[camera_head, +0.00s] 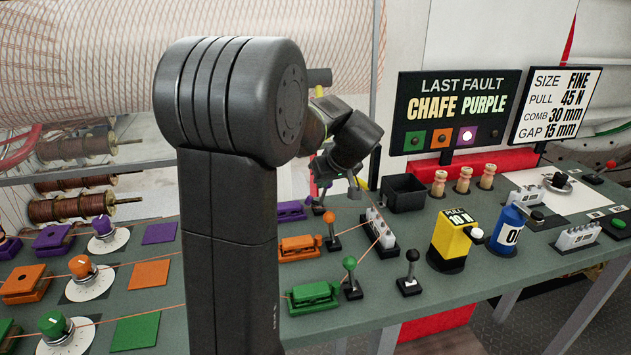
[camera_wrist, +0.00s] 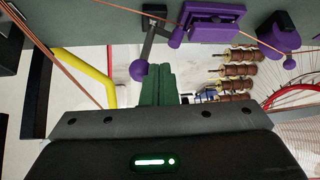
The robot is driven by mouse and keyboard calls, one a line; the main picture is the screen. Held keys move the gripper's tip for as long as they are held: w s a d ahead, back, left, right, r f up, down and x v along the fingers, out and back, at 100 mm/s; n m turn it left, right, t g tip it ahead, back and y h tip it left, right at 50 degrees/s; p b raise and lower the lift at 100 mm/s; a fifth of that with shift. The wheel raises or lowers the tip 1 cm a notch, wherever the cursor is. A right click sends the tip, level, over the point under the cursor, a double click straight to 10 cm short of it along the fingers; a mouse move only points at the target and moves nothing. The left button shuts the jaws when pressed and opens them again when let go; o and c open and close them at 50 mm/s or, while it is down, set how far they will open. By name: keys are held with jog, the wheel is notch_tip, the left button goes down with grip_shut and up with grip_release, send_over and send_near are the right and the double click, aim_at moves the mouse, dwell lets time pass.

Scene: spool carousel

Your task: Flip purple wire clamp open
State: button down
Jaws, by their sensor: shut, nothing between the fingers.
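The purple wire clamp (camera_head: 291,210) sits on the green-grey bench, partly hidden behind my arm in the head view. In the wrist view the clamp (camera_wrist: 212,22) is at the top, its broad purple plate facing the camera and a thin orange wire running by it. I cannot tell surely whether it is open. Beside it stands a lever with a purple ball (camera_wrist: 138,70). My gripper (camera_wrist: 158,70) is shut and empty, its green fingertips just right of the ball in the picture; whether they touch it is unclear. In the head view my gripper (camera_head: 323,181) hangs near the clamp.
An orange clamp (camera_head: 301,246) and a green clamp (camera_head: 313,296) lie nearer, with an orange-knobbed lever (camera_head: 331,229) and a green-knobbed lever (camera_head: 350,276) beside them. A white comb block (camera_head: 381,228) and a black bin (camera_head: 404,193) stand to the right. The sign (camera_head: 457,113) reads CHAFE PURPLE.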

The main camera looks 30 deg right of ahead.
jog(key=shift+a+f+y+b, duration=0.2)
jog(key=shift+f+y+b, duration=0.3)
jog(key=shift+y+b, duration=0.15)
jog(key=shift+r, duration=0.1)
dwell(0.4)
